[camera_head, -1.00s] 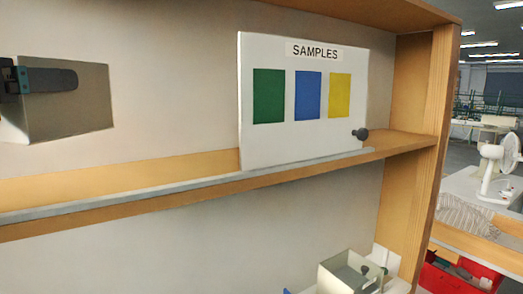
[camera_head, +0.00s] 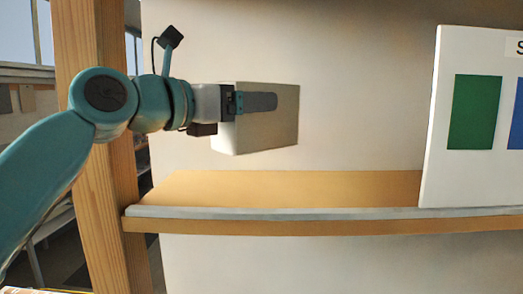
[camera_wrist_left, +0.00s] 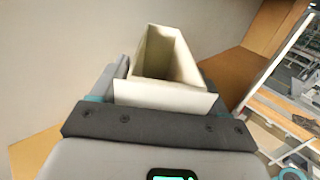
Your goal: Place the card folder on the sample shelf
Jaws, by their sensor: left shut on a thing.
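The card folder (camera_head: 262,137) is a pale grey-beige, box-like piece. My left gripper (camera_head: 258,102) is shut on it and holds it in the air above the sample shelf (camera_head: 290,188), with a clear gap beneath it. The shelf is a wooden board with a grey strip along its front edge. In the left wrist view the folder (camera_wrist_left: 165,95) stands out beyond the jaws, with an open hollow between its walls. Part of the folder's front face is hidden by a gripper finger. My right gripper is not in view.
A white SAMPLES board (camera_head: 435,120) with coloured patches stands at the right of the shelf. A wooden post (camera_head: 88,200) bounds the shelf on the left, behind my arm. The shelf between post and board is bare. A pale back wall (camera_head: 350,110) rises behind it.

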